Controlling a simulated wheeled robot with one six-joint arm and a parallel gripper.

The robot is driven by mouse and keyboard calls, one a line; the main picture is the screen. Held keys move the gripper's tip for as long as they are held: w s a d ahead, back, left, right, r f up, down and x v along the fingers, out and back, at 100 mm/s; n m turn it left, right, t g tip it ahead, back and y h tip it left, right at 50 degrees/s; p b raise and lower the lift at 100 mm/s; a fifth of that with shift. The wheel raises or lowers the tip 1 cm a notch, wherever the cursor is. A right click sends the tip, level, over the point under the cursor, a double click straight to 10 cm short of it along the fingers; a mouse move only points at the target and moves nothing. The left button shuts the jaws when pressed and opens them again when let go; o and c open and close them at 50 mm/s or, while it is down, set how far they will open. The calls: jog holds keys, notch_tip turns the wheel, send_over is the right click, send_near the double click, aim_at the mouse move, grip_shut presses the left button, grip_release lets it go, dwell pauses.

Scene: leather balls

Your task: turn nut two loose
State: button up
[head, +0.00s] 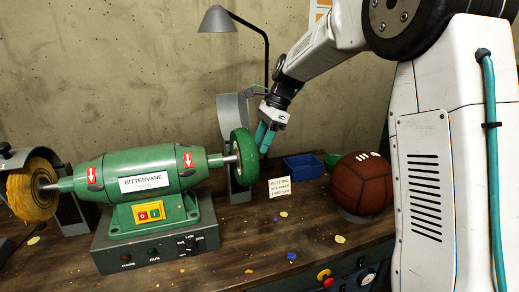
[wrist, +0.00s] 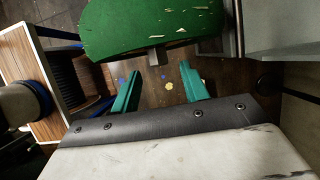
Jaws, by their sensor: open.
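A green bench machine (head: 140,175) with a wheel on each end stands on the wooden bench. Its right spindle carries a green wheel (head: 242,157), which also fills the top of the wrist view (wrist: 150,22). No nut can be made out clearly in the head view; the outer face of the green wheel is turned away. A small dark grey block (wrist: 168,57) shows at the wheel's lower edge in the wrist view; I cannot tell if it is a nut. My gripper (head: 264,140) is open and empty beside the green wheel's outer side; its teal fingers (wrist: 160,68) point toward the wheel's edge.
A yellow buffing wheel (head: 32,190) is on the left spindle. A grey guard (head: 232,115) stands behind the green wheel. A small sign (head: 279,187), a blue tray (head: 303,166) and a brown leather ball (head: 361,185) lie to the right. A desk lamp (head: 218,20) stands behind.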

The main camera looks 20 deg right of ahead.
jog(key=shift+x, duration=1.5)
grip_shut()
jog(key=shift+s, duration=0.1)
jog(key=f+n+t+y, duration=0.1)
jog(key=n+t+y, duration=0.1)
jog(key=t, duration=0.5)
jog(key=s+f+n+t+y, duration=0.1)
jog(key=n+t+y, duration=0.1)
jog(key=t, duration=0.5)
jog(key=f+n+t+y, duration=0.1)
jog(key=n+t+y, duration=0.1)
jog(key=n+t, duration=0.2)
jog(key=shift+s+f+t, duration=0.1)
jog(key=shift+s+t, duration=0.05)
jog(key=shift+t, duration=0.7)
jog(key=shift+s+t, duration=0.1)
jog(key=shift+t, duration=0.75)
jog(key=shift+n+t+y, duration=0.3)
